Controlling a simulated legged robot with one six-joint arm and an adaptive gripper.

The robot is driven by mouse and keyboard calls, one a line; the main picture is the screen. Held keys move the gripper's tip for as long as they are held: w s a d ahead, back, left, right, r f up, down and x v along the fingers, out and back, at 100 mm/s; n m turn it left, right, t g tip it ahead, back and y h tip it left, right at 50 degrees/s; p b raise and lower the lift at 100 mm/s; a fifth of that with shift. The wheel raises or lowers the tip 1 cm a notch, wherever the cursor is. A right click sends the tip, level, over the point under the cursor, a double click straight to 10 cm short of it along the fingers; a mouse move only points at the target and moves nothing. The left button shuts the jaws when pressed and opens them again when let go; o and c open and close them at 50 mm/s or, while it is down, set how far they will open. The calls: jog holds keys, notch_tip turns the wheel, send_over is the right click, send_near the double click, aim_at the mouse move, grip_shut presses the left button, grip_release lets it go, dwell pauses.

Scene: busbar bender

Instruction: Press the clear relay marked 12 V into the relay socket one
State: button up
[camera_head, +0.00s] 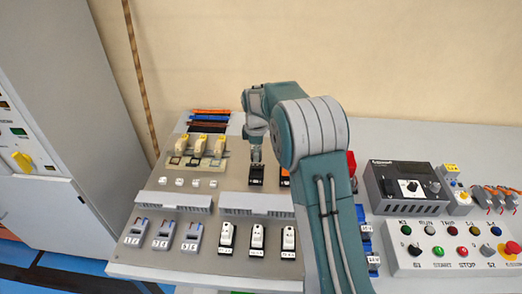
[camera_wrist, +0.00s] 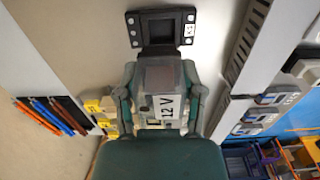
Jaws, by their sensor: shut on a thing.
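My gripper (camera_head: 256,146) points down over the back middle of the grey panel. In the wrist view my gripper (camera_wrist: 160,90) has a finger on each side of the clear relay (camera_wrist: 162,77), whose white label reads 12 V. The relay is grasped and shows a grey-brown face. In the head view a black socket (camera_head: 257,178) sits just below the gripper. I cannot read its number, and the height gap is unclear.
Yellow-topped devices (camera_head: 198,144) stand to the left on a beige strip. Grey slotted ducts (camera_head: 257,203) cross the panel in front, with white-faced modules (camera_head: 258,240) ahead of them. An orange part (camera_head: 285,177) is right of the socket, partly behind my arm. A control box (camera_head: 450,240) stands right.

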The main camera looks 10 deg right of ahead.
jog(key=shift+a+f, duration=0.75)
jog(key=shift+f, duration=0.05)
jog(key=shift+d+f, duration=0.1)
jog(key=shift+f, duration=0.3)
jog(key=shift+d+f, duration=0.65)
jog(key=shift+d, duration=0.05)
jog(key=shift+d+f, duration=0.3)
jog(key=shift+f, duration=0.2)
jog(key=shift+a+f, duration=0.2)
jog(key=shift+a, duration=0.6)
jog(key=shift+d, duration=0.55)
jog(key=shift+a, duration=0.55)
jog(key=shift+d, duration=0.5)
